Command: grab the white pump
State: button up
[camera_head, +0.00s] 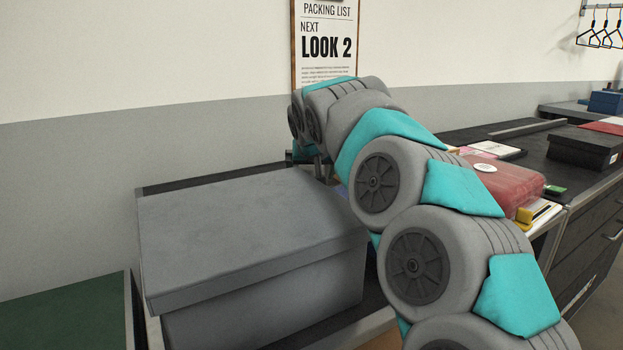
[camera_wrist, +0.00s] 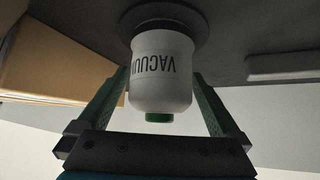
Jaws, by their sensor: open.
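The white pump (camera_wrist: 161,75) is in the middle of the wrist view, a white rounded body with dark upside-down lettering that starts "VACUU". It has a green tip at its lower end and a dark round part at its upper end, against a dark surface. My gripper (camera_wrist: 157,80) is open, with one green finger on each side of the pump. I cannot tell whether either finger touches it. In the head view the pump is not visible, and my arm and a large grey box hide most of the area around my gripper.
The lidded grey box (camera_head: 255,235) stands left of my arm. A black box (camera_head: 585,147) sits farther right. A packing list board (camera_head: 326,45) hangs behind.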

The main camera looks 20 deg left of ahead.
jog(key=shift+c, duration=0.2)
grip_shut()
dwell(0.5)
